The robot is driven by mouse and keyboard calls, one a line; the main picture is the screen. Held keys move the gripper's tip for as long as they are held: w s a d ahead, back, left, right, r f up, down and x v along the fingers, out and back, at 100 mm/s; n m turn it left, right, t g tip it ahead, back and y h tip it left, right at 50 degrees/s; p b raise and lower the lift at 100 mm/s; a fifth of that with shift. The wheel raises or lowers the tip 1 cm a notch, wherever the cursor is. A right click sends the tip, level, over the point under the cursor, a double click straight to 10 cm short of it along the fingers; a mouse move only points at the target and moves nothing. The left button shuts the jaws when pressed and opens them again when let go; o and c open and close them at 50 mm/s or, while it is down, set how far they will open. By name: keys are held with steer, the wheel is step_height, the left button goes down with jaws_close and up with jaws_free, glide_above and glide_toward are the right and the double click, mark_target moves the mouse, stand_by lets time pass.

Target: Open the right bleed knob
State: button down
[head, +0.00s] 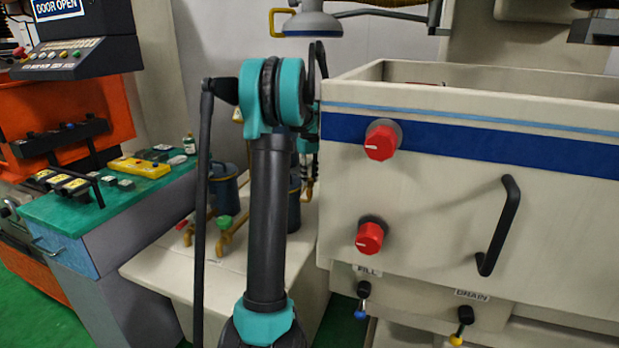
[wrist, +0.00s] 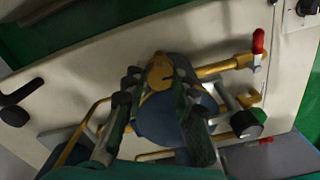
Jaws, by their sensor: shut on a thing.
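The right bleed knob (wrist: 160,70) is a small brass-yellow knob on top of a blue canister (wrist: 168,122) in the wrist view. My gripper (wrist: 159,76) is shut on it, one dark finger on either side, above the canister lid. In the head view my arm hides the knob and most of the right canister (head: 294,195). Only part of the gripper shows there, behind and right of the arm. How far the held knob is turned cannot be told.
A beige tank with red dials (head: 380,141) and a black handle (head: 499,225) stands close on the right. Brass pipes with a red lever (wrist: 259,41) and a green knob (wrist: 247,122) run beside the canister. A green-topped bench (head: 110,195) is at left.

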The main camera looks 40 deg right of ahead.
mark_target(310, 179)
steer(key=shift+n, duration=0.3)
stand_by(0.4)
steer(key=c, duration=1.2)
jaws_free()
steer(key=shift+r, duration=0.1)
step_height(310, 179, up, 12)
